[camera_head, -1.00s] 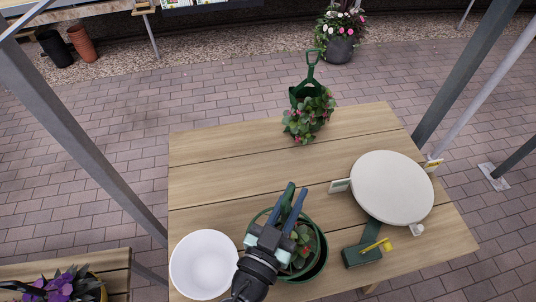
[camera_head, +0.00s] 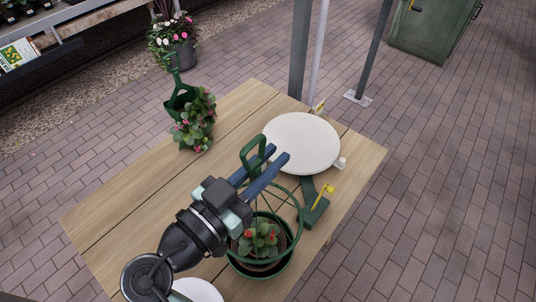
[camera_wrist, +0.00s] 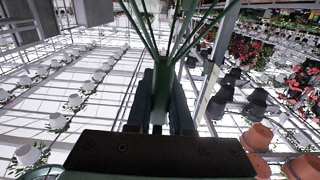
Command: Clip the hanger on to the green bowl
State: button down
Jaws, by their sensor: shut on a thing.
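My gripper (camera_head: 277,154) is shut on the green wire hanger (camera_head: 248,146), with the hanger's looped top between its blue fingers. The hanger's stem and spreading wires also show in the wrist view (camera_wrist: 161,85). In the head view the wires fan down to the green bowl (camera_head: 262,271), which stands near the front edge of the table. A leafy plant (camera_head: 257,238) with red flowers sits in the bowl. A green ring lies around the bowl's top. I cannot tell whether the hanger's lower ends are clipped to the rim.
The wooden table (camera_head: 125,210) holds a round white disc (camera_head: 302,143) and a green block with a yellow piece (camera_head: 316,208) right of the bowl. A white bowl (camera_head: 196,291) is partly hidden by my arm.

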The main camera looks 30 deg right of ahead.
notch_tip(320, 180, down, 12)
jog(key=b, duration=0.9)
jog(key=shift+r, duration=0.15)
jog(key=shift+a+f+b, duration=0.15)
jog(key=shift+f+b, duration=0.55)
jog(key=shift+b, duration=0.95)
dwell(2.4)
jog(key=c, duration=0.7)
grip_release()
jog(key=shift+c, duration=0.2)
jog(key=b+v, duration=0.2)
jog(key=v, duration=1.1)
